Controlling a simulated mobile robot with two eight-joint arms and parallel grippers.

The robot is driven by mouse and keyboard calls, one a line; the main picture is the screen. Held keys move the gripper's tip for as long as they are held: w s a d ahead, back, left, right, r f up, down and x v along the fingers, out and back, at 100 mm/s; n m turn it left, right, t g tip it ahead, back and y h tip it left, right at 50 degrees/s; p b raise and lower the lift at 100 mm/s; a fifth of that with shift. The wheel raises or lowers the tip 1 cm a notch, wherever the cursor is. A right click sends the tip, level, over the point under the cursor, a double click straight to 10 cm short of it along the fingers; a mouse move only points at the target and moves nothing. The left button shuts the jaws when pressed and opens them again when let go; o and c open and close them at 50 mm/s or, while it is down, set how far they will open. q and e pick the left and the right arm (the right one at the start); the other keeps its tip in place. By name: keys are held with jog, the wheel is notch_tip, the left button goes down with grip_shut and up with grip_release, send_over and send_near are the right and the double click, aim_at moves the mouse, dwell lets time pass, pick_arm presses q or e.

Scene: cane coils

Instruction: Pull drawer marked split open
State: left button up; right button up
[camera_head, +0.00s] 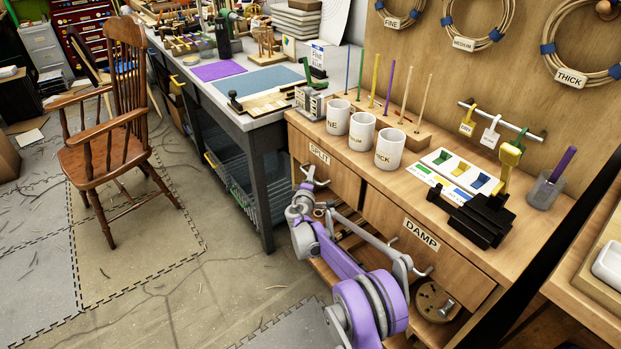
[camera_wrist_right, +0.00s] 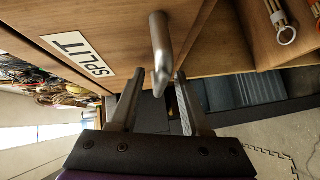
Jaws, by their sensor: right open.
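The drawer marked SPLIT (camera_head: 335,180) is a wooden front at the left end of the bench, and it looks closed. Its label (camera_wrist_right: 77,53) and metal bar handle (camera_wrist_right: 160,50) show large in the right wrist view. My right gripper (camera_head: 309,184) is at this handle in the head view. In the wrist view the right gripper (camera_wrist_right: 160,76) is open, with one finger on each side of the handle's lower end. No clear contact shows between fingers and handle. My left gripper is not in view.
The DAMP drawer (camera_head: 421,240) is to the right, with its own handle (camera_head: 424,271). White mugs (camera_head: 390,149) stand on the bench top above. A dark-legged table (camera_head: 259,160) stands close on the left, and a wooden chair (camera_head: 115,150) beyond it. Open floor lies in front.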

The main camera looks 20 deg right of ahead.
grip_shut()
dwell(1.3)
